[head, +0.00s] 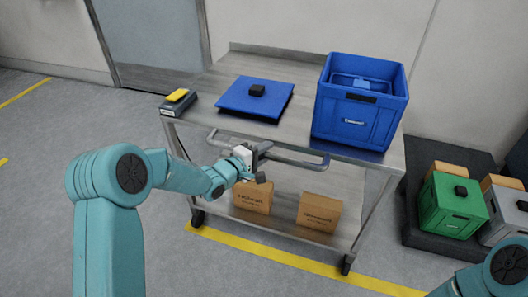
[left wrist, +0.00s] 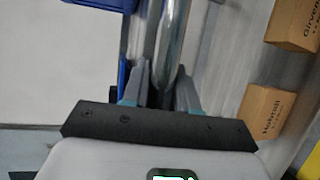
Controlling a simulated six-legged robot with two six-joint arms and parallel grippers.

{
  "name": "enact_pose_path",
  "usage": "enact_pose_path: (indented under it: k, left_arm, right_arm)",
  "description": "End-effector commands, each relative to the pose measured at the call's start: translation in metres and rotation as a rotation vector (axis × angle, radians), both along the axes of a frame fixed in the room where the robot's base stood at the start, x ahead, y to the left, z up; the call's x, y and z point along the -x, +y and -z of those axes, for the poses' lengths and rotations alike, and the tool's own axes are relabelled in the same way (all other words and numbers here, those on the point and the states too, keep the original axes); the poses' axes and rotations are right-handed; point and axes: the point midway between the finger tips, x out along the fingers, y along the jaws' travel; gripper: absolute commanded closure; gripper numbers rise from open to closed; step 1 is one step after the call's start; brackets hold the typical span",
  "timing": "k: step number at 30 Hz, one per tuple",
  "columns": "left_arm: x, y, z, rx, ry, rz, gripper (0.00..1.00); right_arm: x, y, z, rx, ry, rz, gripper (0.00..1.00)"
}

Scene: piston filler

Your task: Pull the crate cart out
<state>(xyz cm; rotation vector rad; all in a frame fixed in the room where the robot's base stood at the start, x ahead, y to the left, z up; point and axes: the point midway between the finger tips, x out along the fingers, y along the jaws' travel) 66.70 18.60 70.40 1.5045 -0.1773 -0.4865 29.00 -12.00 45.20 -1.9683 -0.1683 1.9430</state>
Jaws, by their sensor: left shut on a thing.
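The crate cart (head: 215,82) is a grey metal two-shelf trolley on casters, standing against the wall with its handle side towards me. Its bar handle (head: 305,163) runs along the near edge below the top shelf. My left gripper (head: 260,153) is shut on the handle near its middle. In the left wrist view the fingers (left wrist: 162,90) close on either side of the handle bar (left wrist: 170,45). A blue crate (head: 352,122) stands on the cart's top right. My right arm shows at the lower right, but its gripper is out of view.
A blue lid (head: 240,98) and a yellow-topped device (head: 178,101) lie on the top shelf; cardboard boxes (head: 320,213) sit below. A dark pallet (head: 425,235) with a green crate (head: 450,212) stands close on the right. A yellow floor line (head: 290,258) passes the front casters. Left floor is clear.

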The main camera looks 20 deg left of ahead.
Motion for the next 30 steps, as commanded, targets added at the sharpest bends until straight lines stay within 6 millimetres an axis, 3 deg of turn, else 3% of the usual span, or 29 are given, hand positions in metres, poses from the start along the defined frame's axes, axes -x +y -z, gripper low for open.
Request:
enact_pose_path:
  k: [11, 12, 13, 23, 26, 30]
  left_arm:
    - [-0.003, 0.000, -0.001, 0.001, -0.004, -0.001, 1.00]
    - [-0.003, 0.000, -0.001, 0.001, -0.004, -0.001, 0.62]
    - [-0.003, 0.000, -0.001, 0.001, -0.004, -0.001, 0.53]
    - [0.002, 0.001, -0.001, 0.001, -0.002, -0.001, 0.52]
    - [0.011, 0.006, -0.005, 0.002, -0.002, -0.002, 0.52]
    - [0.038, 0.019, -0.011, 0.001, -0.001, -0.004, 0.52]
  right_arm:
    - [0.000, 0.000, 0.000, 0.000, 0.000, 0.000, 1.00]
    - [0.000, 0.000, 0.000, 0.000, 0.000, 0.000, 1.00]
    - [0.000, 0.000, 0.000, 0.000, 0.000, 0.000, 1.00]
    - [0.000, 0.000, -0.001, 0.000, 0.000, 0.000, 1.00]
    - [0.000, 0.000, -0.003, 0.000, 0.000, 0.000, 1.00]
    - [0.000, 0.000, -0.009, 0.000, 0.000, 0.000, 1.00]
